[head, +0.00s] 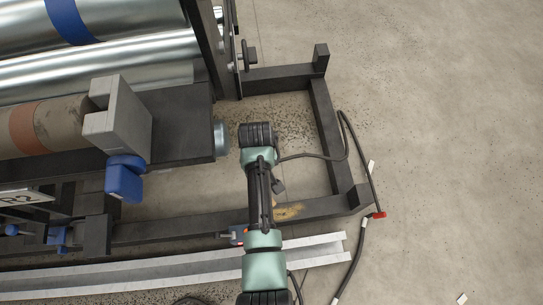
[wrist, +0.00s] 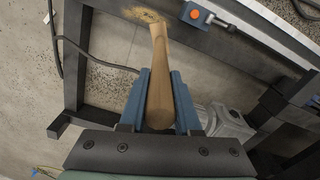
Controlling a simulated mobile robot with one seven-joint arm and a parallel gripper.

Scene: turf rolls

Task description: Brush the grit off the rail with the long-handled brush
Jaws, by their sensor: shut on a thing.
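In the wrist view, my gripper (wrist: 161,78) is shut on a pale wooden handle (wrist: 159,60) of the brush, between its two blue fingers. The handle points away from the camera and narrows towards the top of the picture. I cannot make out a brush head or bristles. A tan, speckled patch that looks like grit (wrist: 143,14) lies just beyond the handle's far end. In the head view this patch (head: 288,211) shows on the dark rail (head: 325,206), right of my arm. My arm hides the gripper and brush there.
A blue box with an orange button (wrist: 197,14) sits on the rail, close right of the handle's far end. A pale metal channel (head: 170,276) runs along the near side. A black cable (head: 362,160) loops at right. Metal rollers (head: 110,62) stand at left. The right floor is mostly clear.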

